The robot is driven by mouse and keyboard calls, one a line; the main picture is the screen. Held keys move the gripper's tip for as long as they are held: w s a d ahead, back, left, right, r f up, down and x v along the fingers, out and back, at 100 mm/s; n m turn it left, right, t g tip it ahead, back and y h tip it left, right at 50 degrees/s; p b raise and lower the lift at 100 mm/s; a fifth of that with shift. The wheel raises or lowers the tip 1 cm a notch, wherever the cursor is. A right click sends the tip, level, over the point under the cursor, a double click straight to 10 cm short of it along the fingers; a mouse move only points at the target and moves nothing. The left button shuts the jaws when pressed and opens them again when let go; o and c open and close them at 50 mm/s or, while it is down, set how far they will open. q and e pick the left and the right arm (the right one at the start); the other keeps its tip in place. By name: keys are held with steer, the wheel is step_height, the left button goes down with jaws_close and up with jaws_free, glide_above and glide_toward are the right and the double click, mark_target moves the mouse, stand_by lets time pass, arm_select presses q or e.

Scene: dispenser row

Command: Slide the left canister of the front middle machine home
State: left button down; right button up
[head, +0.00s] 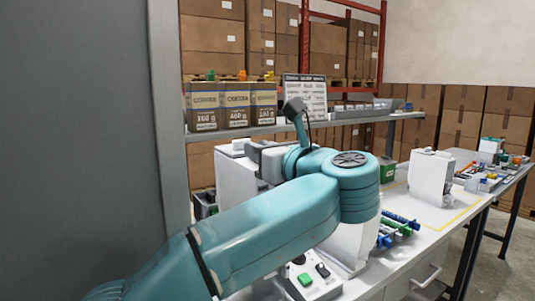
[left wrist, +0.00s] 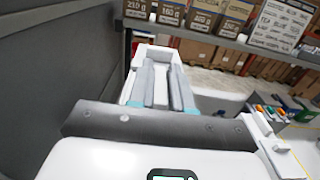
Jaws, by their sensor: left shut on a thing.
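My left arm crosses the head view. Its gripper (head: 262,155) is beyond the wrist, at a white upright machine part (head: 233,180), partly hidden by the arm. In the left wrist view the long grey fingers of this gripper (left wrist: 164,80) are shut on a pale piece between them, taken as the canister (left wrist: 161,88). A white frame (left wrist: 152,52) surrounds the fingertips. I cannot tell how far in the canister sits. A white machine with a control panel (head: 309,279) stands below my arm, mostly hidden. My right gripper is not in view.
Another white machine (head: 432,177) stands further right on the table. Small blue and green parts (head: 396,228) lie near the table's edge. A shelf behind holds boxes (head: 237,106) and a sign (head: 305,97). A grey wall panel (head: 75,130) closes the left side.

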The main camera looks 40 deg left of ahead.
mark_target(247, 158)
arm_select(q)
steer(key=shift+x, duration=2.05)
steer(key=shift+f, duration=0.1)
steer(key=shift+w+a+f+b, duration=0.1)
steer(key=shift+a+f+b, duration=0.3)
steer(key=shift+f+b, duration=0.2)
steer(key=shift+w+a+f, duration=0.15)
steer(key=shift+a+f, duration=0.05)
steer(key=shift+a, duration=0.15)
steer(key=shift+f+b, duration=0.55)
steer(key=shift+b, duration=0.4)
steer(key=shift+d, duration=0.1)
